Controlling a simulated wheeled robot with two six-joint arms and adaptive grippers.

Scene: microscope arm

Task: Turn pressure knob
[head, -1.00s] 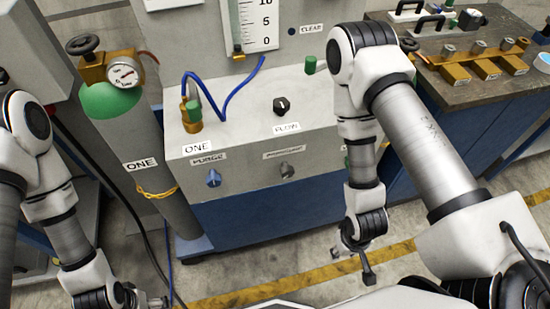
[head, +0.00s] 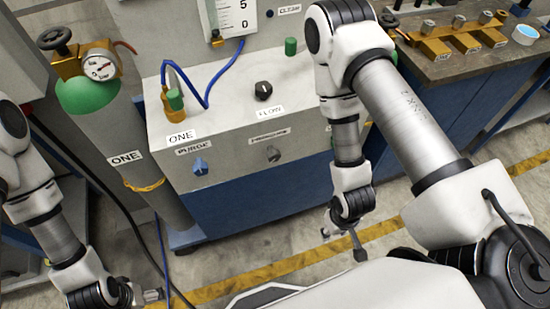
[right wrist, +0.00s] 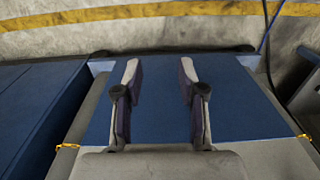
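The pressure knob (head: 273,154) is a small grey knob on the sloped front of the light grey panel box (head: 228,150), just below a label that appears to read PRESSURE. My right gripper (head: 345,241) hangs below and to the right of it, in front of the blue cabinet, apart from the knob. In the right wrist view my right gripper (right wrist: 160,82) has its two fingers spread with nothing between them; the knob does not show there. My left gripper (head: 150,295) is low at the left, small and partly hidden, far from the knob.
A blue purge knob (head: 200,166) sits left of the pressure knob, and a black flow knob (head: 263,90) is on top. A grey gas cylinder (head: 125,140) with a gauge stands at left. The blue cabinet (head: 250,205) is below; a workbench (head: 460,65) is at right.

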